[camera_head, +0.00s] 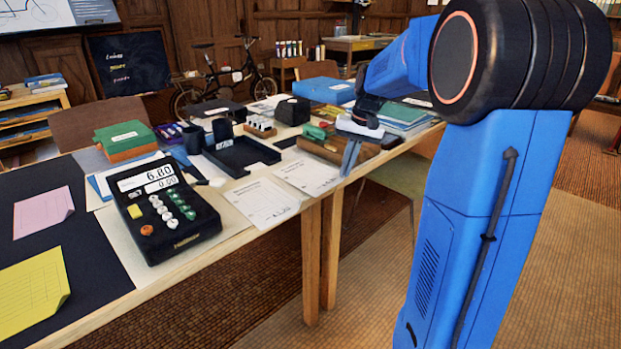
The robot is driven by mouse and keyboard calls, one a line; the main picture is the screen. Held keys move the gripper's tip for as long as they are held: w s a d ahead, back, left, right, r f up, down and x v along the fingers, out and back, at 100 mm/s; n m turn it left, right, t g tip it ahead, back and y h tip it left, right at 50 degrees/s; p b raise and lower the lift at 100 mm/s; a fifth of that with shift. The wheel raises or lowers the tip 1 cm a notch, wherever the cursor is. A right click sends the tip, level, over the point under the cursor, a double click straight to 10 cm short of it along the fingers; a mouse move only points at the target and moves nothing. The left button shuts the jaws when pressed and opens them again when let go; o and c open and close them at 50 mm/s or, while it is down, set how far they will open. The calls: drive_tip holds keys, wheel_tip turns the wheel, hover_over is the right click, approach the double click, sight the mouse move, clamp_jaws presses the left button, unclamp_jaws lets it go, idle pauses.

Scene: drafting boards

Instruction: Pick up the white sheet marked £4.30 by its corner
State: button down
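Two white sheets with printed lines lie side by side at the table's front edge: a left white sheet (262,203) and a right white sheet (307,176). Their markings are too small to read, so I cannot tell which one says £4.30. My gripper (348,170) points down at the right end of the right sheet, by its right corner. Its grey fingers overlap in this view. I cannot tell whether they are apart, or whether they touch the sheet.
A black calculator (164,207) showing 6.80 stands left of the sheets. A black tray (242,157) lies behind them. A brown roll (338,150) is close behind my gripper. Pink (43,212) and yellow (33,291) sheets lie at the left. Open floor (260,310) is in front.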

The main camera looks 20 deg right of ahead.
drive_tip(key=shift+w+a+v, duration=0.1)
drive_tip(key=shift+a+v, duration=0.1)
drive_tip(key=shift+v, duration=0.7)
drive_tip(key=shift+w+a+v, duration=0.1)
drive_tip(key=shift+a+v, duration=0.1)
drive_tip(key=shift+v, duration=0.75)
drive_tip(key=shift+w+a+v, duration=0.1)
drive_tip(key=shift+a+v, duration=0.1)
drive_tip(key=shift+v, duration=0.7)
drive_tip(key=shift+r, duration=0.2)
